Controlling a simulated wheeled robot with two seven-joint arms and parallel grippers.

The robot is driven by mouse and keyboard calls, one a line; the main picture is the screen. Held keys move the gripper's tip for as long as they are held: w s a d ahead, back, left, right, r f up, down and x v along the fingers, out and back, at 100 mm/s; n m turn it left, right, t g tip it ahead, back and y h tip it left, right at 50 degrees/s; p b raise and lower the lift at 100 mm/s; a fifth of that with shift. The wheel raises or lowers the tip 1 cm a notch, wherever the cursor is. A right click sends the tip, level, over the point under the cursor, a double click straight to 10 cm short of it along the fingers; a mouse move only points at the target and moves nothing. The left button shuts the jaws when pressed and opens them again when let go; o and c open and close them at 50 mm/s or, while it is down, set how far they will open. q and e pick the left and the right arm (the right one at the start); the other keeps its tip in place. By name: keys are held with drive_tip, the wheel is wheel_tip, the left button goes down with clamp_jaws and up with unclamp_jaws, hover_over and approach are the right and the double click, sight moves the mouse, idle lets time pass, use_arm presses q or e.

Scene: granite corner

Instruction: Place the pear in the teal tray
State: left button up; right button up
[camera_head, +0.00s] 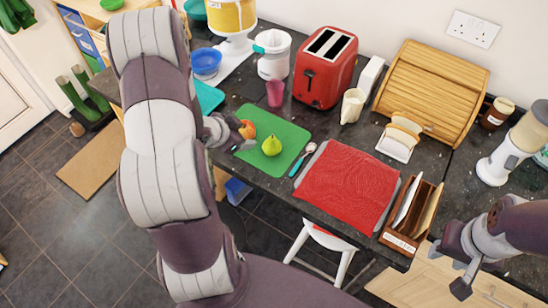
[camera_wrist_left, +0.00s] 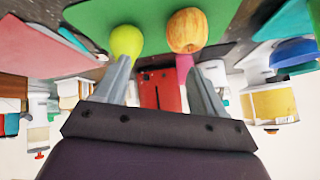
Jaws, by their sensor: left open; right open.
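The green pear (camera_head: 271,146) stands upright on a green cutting mat (camera_head: 290,134), beside an orange-red apple (camera_head: 247,130). The teal tray (camera_head: 208,97) lies to the left of the mat, partly hidden behind my left arm. My left gripper (camera_head: 238,143) is open at the left edge of the mat, close to the apple and short of the pear. In the left wrist view, the pear (camera_wrist_left: 126,42) and apple (camera_wrist_left: 187,31) show beyond the two spread fingertips, with nothing held. My right gripper (camera_head: 477,285) is open and empty at the lower right, off the counter's front edge.
A pink cup (camera_head: 275,94) and a red toaster (camera_head: 326,67) stand behind the mat. A wooden letter holder (camera_head: 412,215) stands at the counter's front right. A blue bowl (camera_head: 206,62) is at the back left.

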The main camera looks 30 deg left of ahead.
sight(265, 148)
use_arm(q)
drive_tip(key=f, duration=0.1)
drive_tip(key=s+f+t+h, duration=0.1)
drive_tip(key=f, duration=0.1)
drive_tip(key=s+a+f+m+t+h+b, duration=0.1)
drive_tip(key=shift+f, duration=0.35)
drive_tip(key=d+t+h, duration=0.1)
drive_tip(key=s+d+m+t+h, duration=0.1)
drive_tip(key=d+h, duration=0.1)
drive_tip(key=shift+s+d+f, duration=0.1)
drive_tip(key=shift+s+f, duration=0.1)
drive_tip(key=x, duration=0.4)
drive_tip(key=shift+w, duration=0.1)
drive_tip(key=shift+w+f+p, duration=0.2)
drive_tip(key=shift+w+p, duration=0.15)
drive_tip(key=shift+w+d+p, duration=0.3)
drive_tip(key=shift+w+p, duration=0.1)
drive_tip(key=shift+w, duration=0.1)
drive_tip(key=shift+w+d+p, duration=0.3)
drive_tip(key=shift+w+p, duration=0.1)
drive_tip(key=shift+w, duration=0.1)
drive_tip(key=shift+f+x, duration=0.2)
drive_tip(key=shift+x, duration=1)
drive_tip(key=shift+w+f, duration=0.1)
drive_tip(key=shift+a, duration=0.1)
drive_tip(key=c, duration=0.9)
drive_tip(key=shift+c, duration=0.2)
use_arm(e)
drive_tip(key=shift+s+f, duration=0.1)
drive_tip(key=shift+s, duration=0.2)
